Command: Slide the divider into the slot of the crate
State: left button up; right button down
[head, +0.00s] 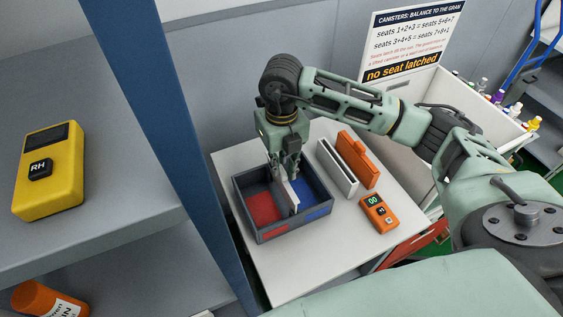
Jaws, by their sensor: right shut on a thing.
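The grey crate (261,233) stands on the white table, with a red floor part (263,207) on its left and a blue part (316,193) on its right. My right gripper (287,174) points down over the middle of the crate and is shut on the pale divider (294,197). The divider is upright inside the crate's outline, between the red and blue parts. The gripper hides its far end and the slot, so I cannot tell whether it sits in the slot. My left gripper is out of view.
A white panel (338,168), an orange handled piece (358,160) and an orange meter (379,210) are right of the crate on the table (309,268). A blue post (160,130) and grey shelves with a yellow device (50,172) stand at left.

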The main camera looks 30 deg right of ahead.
jog(key=shift+f+b, duration=2.1)
jog(key=shift+f, duration=0.35)
jog(key=c, duration=1.6)
grip_release()
jog(key=shift+c, duration=0.2)
jog(key=shift+r, duration=0.1)
notch_tip(320, 180, up, 12)
jog(key=shift+f, duration=0.1)
